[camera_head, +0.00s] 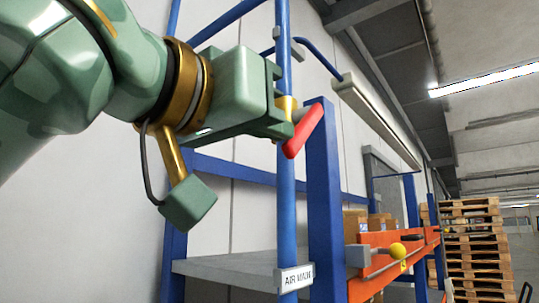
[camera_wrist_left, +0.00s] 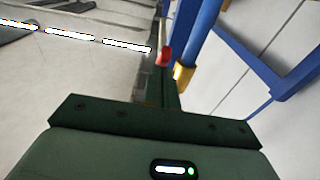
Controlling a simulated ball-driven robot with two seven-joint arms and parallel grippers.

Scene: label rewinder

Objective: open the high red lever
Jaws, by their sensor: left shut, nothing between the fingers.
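The red lever (camera_head: 303,131) sits on a brass valve (camera_head: 287,106) high on a blue vertical pipe (camera_head: 287,205). The lever slants, with its lower end toward the pipe. My left gripper (camera_head: 284,130) is shut and empty, with its fingertips right beside the lever in the head view; I cannot tell if they touch it. In the left wrist view the red lever (camera_wrist_left: 163,55) shows just beyond the shut fingers (camera_wrist_left: 169,88), with the brass valve (camera_wrist_left: 183,73) and the pipe (camera_wrist_left: 187,28) to their right. My right gripper is not in view.
A sign reading AIR MAIN (camera_head: 294,278) hangs low on the pipe. A blue post (camera_head: 323,200) stands close behind to the right. A grey shelf (camera_head: 225,270), an orange beam with a yellow knob (camera_head: 397,250) and stacked pallets (camera_head: 470,250) are further off.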

